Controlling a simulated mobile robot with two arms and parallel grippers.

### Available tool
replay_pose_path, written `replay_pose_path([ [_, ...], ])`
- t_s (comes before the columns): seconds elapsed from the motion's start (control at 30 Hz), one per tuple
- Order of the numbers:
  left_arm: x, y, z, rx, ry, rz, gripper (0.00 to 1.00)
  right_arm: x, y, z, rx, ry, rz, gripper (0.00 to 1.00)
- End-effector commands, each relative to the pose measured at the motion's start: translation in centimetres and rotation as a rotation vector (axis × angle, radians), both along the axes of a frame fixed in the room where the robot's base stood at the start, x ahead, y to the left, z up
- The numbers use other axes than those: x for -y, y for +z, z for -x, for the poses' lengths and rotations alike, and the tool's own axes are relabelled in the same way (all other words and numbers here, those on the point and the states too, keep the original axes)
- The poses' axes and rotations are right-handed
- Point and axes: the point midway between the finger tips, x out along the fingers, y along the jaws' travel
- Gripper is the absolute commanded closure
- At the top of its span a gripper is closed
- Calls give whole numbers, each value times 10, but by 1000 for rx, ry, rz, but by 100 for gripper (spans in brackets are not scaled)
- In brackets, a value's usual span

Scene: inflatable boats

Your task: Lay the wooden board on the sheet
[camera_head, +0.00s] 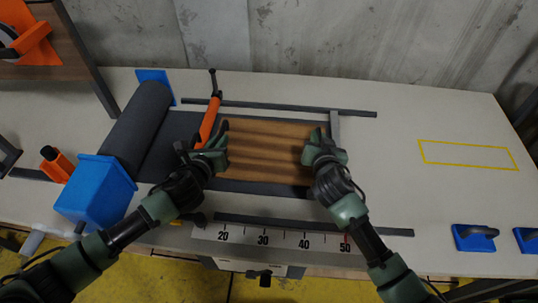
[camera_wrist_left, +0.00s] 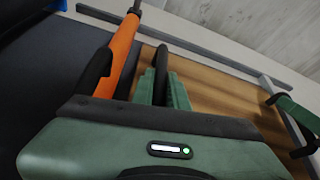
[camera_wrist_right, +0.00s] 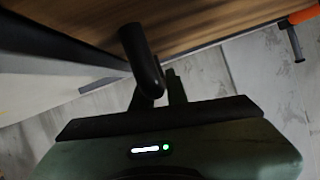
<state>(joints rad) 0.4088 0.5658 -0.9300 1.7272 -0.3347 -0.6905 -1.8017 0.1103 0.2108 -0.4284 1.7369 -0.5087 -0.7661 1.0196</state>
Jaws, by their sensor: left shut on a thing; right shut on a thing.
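The wooden board (camera_head: 265,150) is brown with a wavy grain and lies level between my two grippers. The dark sheet (camera_head: 165,148) comes off a roll at the left and shows left of the board and along its near edge. I cannot tell whether the board touches the sheet or is just above it. My left gripper (camera_head: 218,143) is shut on the board's left edge; the board also shows in the left wrist view (camera_wrist_left: 205,95). My right gripper (camera_head: 322,142) is shut on the board's right edge, which shows in the right wrist view (camera_wrist_right: 190,25).
The dark roll (camera_head: 140,120) sits in a blue holder (camera_head: 95,190). An orange bar (camera_head: 208,120) stands close to my left gripper. Dark rails (camera_head: 290,106) run behind and in front of the board. The table right of my right gripper is clear up to a yellow outline (camera_head: 468,156).

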Motion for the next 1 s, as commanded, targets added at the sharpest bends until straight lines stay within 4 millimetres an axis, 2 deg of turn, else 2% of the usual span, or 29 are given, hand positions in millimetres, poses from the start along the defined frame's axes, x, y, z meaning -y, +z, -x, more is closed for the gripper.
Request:
replay_pose_path([
  [0.2,-2,-9,0,-1,4,-3,100,-1,-7,0,2,1,-1,100],
  [0.23,-3,-11,0,-4,4,-4,83,-1,-9,0,-2,1,-2,83],
  [0.3,-3,-10,0,-6,5,-4,64,-1,-8,0,-2,1,-2,64],
  [0.67,-5,-11,2,-8,8,-6,64,-1,-8,0,-1,1,-1,64],
  [0.83,-8,-4,18,-5,7,-8,64,-1,-7,0,-1,1,-1,64],
  [1.0,-12,8,43,-5,2,-5,64,-1,-7,0,-1,1,-1,64],
])
